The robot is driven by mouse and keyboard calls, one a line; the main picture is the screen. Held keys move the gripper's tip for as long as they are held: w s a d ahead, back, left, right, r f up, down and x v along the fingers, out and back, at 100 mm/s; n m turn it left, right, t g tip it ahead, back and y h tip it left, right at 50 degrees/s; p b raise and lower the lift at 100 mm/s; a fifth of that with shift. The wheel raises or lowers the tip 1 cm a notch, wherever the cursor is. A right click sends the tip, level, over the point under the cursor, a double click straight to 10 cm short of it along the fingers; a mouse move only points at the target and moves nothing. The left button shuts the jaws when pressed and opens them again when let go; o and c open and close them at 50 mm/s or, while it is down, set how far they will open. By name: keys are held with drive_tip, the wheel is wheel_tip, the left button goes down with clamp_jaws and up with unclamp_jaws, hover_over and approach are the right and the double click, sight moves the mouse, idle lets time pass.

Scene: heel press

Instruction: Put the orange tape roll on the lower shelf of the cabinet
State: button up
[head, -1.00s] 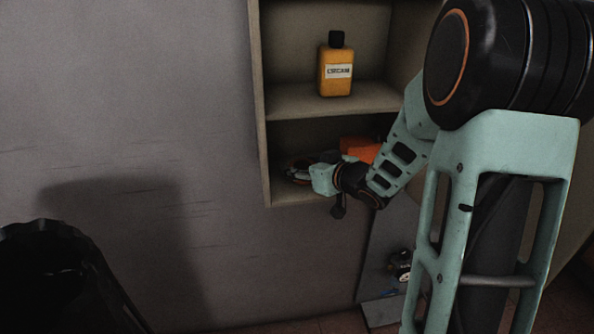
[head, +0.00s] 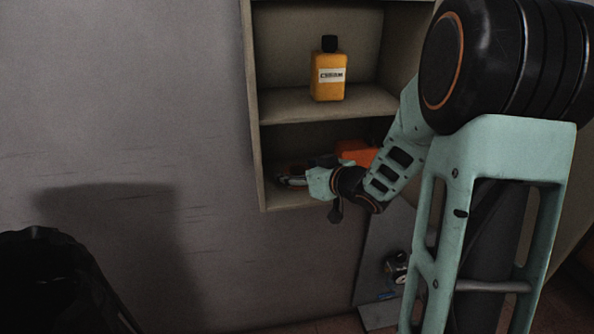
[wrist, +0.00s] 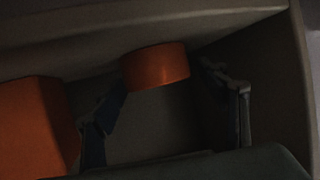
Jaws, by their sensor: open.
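The orange tape roll (wrist: 155,68) shows in the wrist view as a short orange cylinder inside the cabinet's lower compartment. In the head view I cannot make it out clearly behind my gripper. My gripper (wrist: 162,80) is open, with one finger on each side of the roll in the wrist view. Gaps show between the fingers and the roll. In the head view my gripper (head: 297,170) reaches into the lower compartment, just above the lower shelf (head: 284,199) of the cabinet (head: 253,120).
An orange box-like object (head: 357,151) stands on the lower shelf to the right; it also shows at left in the wrist view (wrist: 32,125). A yellow bottle (head: 328,78) stands on the upper shelf. A black bin (head: 50,280) is at lower left.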

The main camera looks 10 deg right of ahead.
drive_tip(key=p+v, duration=0.1)
drive_tip(key=v, duration=0.9)
drive_tip(key=shift+d+r+p, duration=0.1)
drive_tip(key=shift+p, duration=0.2)
drive_tip(key=shift+s+d+r, duration=0.15)
drive_tip(key=shift+s+d, duration=0.05)
drive_tip(key=shift+s, duration=0.5)
